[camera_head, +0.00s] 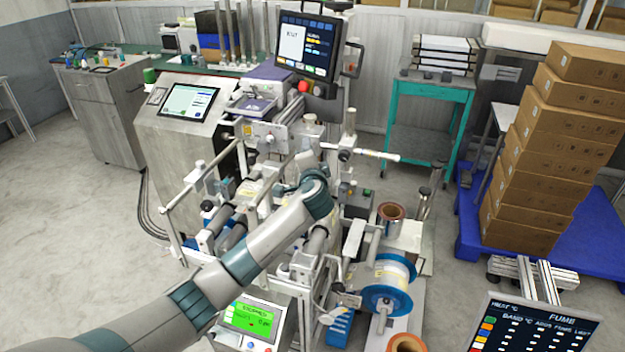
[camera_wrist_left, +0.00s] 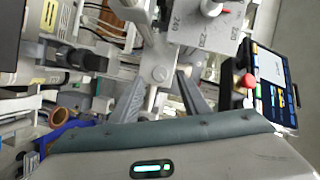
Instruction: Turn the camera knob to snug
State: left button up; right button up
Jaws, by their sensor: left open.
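My left gripper (camera_wrist_left: 160,95) is open in the left wrist view, with its two grey fingers apart and nothing held between them. A pale metal bar with a round bolt head (camera_wrist_left: 159,73) shows in the gap between the fingers. A black knob (camera_wrist_left: 92,62) on a dark shaft is left of the fingers. A grey round knob with a red mark (camera_wrist_left: 212,7) sits over a numbered scale plate at the top. I cannot tell which is the camera knob. In the head view my left arm reaches into the machine (camera_head: 345,155); its fingers are hidden there.
A monitor (camera_head: 307,47) stands above the machine and a touch panel (camera_head: 188,101) is to its left. Rods and rollers crowd the arm. A blue-flanged reel (camera_head: 388,297) is at lower right. Stacked boxes (camera_head: 555,150) stand at right. Floor at left is clear.

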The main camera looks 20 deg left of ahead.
pick_arm(q)
jog(key=b+v, duration=0.4)
jog(key=v, duration=1.1)
